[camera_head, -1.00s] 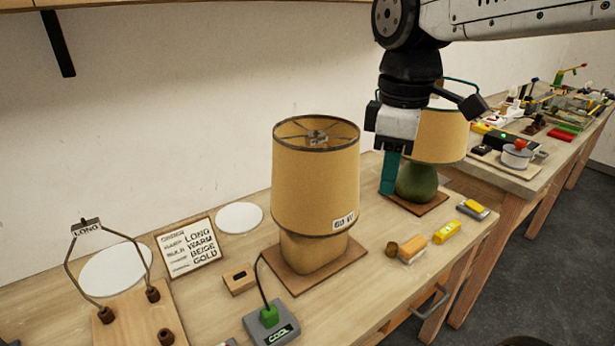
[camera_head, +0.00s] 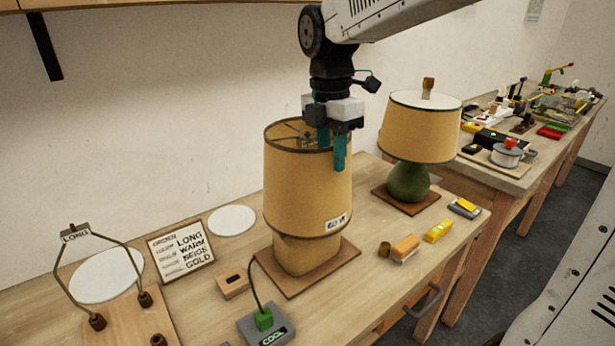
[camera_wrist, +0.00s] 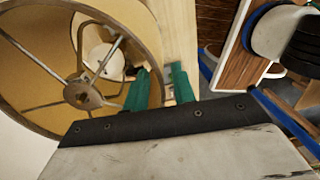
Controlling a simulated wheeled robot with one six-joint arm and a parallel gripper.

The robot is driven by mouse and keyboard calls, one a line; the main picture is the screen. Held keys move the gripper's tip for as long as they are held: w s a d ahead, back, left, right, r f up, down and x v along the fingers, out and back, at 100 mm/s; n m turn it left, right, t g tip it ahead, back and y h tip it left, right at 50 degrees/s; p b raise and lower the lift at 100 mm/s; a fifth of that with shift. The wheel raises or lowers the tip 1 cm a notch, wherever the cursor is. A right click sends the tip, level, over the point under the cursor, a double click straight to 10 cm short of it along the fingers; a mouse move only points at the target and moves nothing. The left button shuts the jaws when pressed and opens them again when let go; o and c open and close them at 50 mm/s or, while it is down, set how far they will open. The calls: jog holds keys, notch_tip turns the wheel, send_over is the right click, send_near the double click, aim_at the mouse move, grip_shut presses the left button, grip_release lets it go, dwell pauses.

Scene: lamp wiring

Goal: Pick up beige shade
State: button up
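The beige shade (camera_head: 305,190), a drum with a dark rim and a small label, sits tilted slightly on a lamp with a beige base (camera_head: 300,253). In the wrist view its open top shows spokes and a hub (camera_wrist: 82,96), with a pale bulb inside. My gripper (camera_head: 332,150) points down at the right part of the shade's top rim. In the wrist view its teal fingers (camera_wrist: 160,87) are apart, one on each side of the shade's wall. I cannot tell whether either finger touches it.
A second lamp with a similar shade (camera_head: 420,130), gold finial and green base (camera_head: 408,182) stands to the right.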

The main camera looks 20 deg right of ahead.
jog(key=shift+s+f, duration=0.1)
jog(key=shift+f, duration=0.85)
grip_shut()
dwell(0.6)
